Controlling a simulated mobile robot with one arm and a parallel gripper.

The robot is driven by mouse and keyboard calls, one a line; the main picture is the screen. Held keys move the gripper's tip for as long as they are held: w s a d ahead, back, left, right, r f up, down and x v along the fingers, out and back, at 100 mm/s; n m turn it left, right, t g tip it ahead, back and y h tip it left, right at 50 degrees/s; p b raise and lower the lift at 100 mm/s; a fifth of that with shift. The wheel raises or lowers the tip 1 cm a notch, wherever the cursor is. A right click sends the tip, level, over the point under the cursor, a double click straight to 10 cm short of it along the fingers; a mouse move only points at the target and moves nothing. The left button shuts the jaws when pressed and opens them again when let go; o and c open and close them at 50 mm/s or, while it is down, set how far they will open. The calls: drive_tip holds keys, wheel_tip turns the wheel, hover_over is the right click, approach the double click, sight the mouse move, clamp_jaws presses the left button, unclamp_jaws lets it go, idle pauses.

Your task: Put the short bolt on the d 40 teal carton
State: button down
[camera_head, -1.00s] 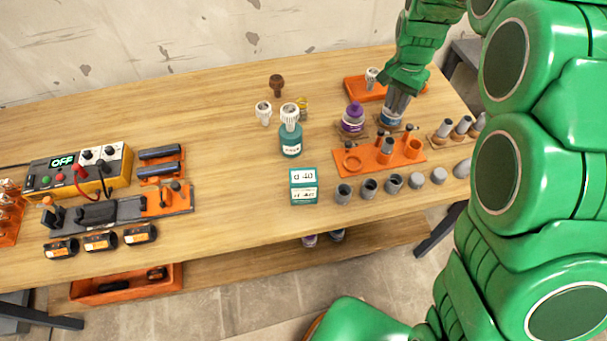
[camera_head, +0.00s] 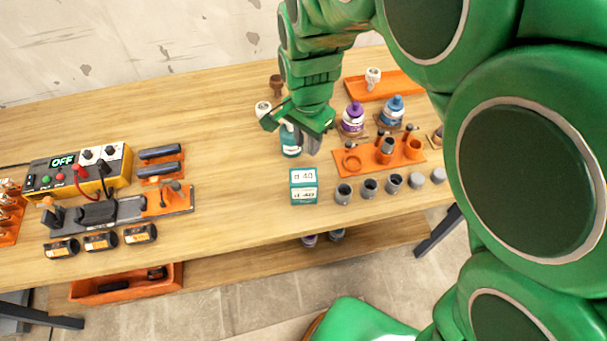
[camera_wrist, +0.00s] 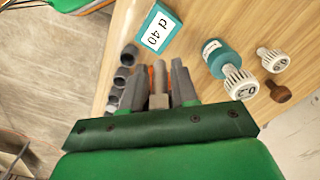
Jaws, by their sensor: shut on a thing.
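The teal carton (camera_head: 304,196) marked "d 40" stands upright near the front edge of the table. It also shows at the upper left of the wrist view (camera_wrist: 157,28). My gripper (camera_head: 312,144) is above the table behind the carton, a little to its right, and apart from it. In the wrist view, its grey fingers (camera_wrist: 158,90) are shut on a slim grey-tan piece, which looks like the short bolt (camera_wrist: 158,92). The head view does not clearly show the held piece.
A teal bottle (camera_head: 291,145) stands behind the carton, partly hidden by my gripper. An orange rack (camera_head: 346,143) and several grey cups (camera_head: 370,187) are to the right. Purple (camera_head: 353,119) and blue (camera_head: 393,109) bottles stand beyond.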

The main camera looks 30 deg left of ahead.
sight(303, 177)
drive_tip(key=shift+s+f, duration=0.25)
drive_tip(key=shift+f, duration=1.1)
drive_tip(key=shift+s+f, duration=0.25)
drive_tip(key=shift+f, duration=1.05)
drive_tip(key=shift+s+f, duration=0.25)
drive_tip(key=shift+f, duration=1.1)
drive_tip(key=c, duration=0.9)
unclamp_jaws()
drive_tip(key=shift+f, duration=0.1)
drive_tip(key=shift+o, duration=0.2)
wheel_tip(303, 177, up, 12)
